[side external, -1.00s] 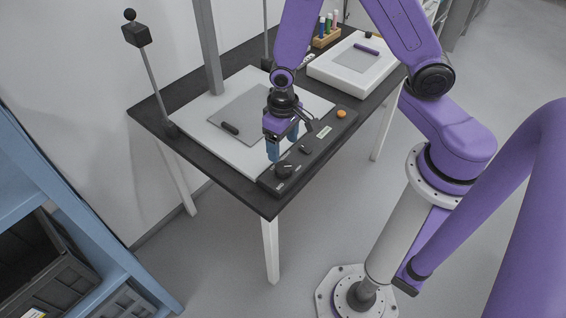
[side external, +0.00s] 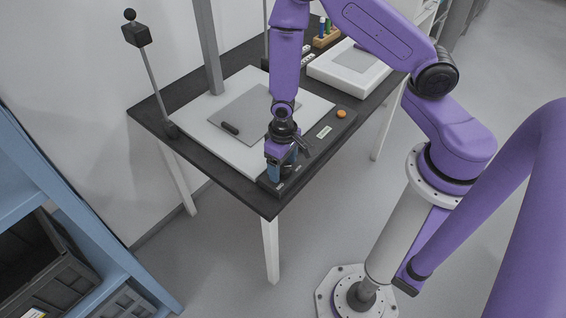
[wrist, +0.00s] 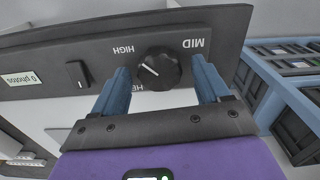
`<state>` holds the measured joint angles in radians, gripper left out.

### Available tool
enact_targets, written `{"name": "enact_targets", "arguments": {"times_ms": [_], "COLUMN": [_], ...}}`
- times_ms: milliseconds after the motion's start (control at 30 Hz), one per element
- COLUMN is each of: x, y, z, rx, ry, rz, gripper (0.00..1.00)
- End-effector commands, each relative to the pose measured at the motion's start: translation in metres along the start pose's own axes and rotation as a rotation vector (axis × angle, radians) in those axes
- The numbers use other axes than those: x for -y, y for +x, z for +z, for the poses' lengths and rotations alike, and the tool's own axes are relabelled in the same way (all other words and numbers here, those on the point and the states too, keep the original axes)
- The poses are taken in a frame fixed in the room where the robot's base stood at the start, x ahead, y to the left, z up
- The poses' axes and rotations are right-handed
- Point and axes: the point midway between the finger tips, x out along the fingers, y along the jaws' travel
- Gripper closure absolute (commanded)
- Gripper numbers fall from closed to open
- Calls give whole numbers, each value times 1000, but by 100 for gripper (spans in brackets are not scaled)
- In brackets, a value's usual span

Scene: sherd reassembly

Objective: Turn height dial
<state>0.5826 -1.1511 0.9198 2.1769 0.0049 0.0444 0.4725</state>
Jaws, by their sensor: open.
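The height dial (wrist: 158,70) is a black ribbed knob on the dark control panel (wrist: 215,25). Its white mark points up and left in the wrist view, roughly toward the HIGH label; a MID label is at its upper right, and another label below is partly hidden. My gripper (wrist: 163,82) is open, with one blue finger on each side of the dial. I cannot tell whether the fingers touch it. In the side view my gripper (side external: 281,176) is low over the panel's near end and hides the dial.
A grey mat (side external: 248,113) with a small dark piece (side external: 230,128) lies on the white board. A blue shelf (side external: 60,215) stands at left.

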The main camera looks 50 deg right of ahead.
Motion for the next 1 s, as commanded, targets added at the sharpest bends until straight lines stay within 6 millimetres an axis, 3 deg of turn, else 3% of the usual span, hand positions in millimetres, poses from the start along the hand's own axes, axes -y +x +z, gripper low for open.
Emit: {"name": "enact_targets", "arguments": {"times_ms": [67, 233, 267, 467, 800, 1000], "x": [0, 0, 0, 0, 0, 0], "y": [0, 0, 0, 0, 0, 0], "z": [0, 0, 0, 0, 0, 0], "rx": [0, 0, 0, 1, 0, 0], "ry": [0, 0, 0, -33, -265, -287], "rz": [0, 0, 0, 1, 0, 0], "gripper": [25, 77, 81, 81, 81, 81]}}
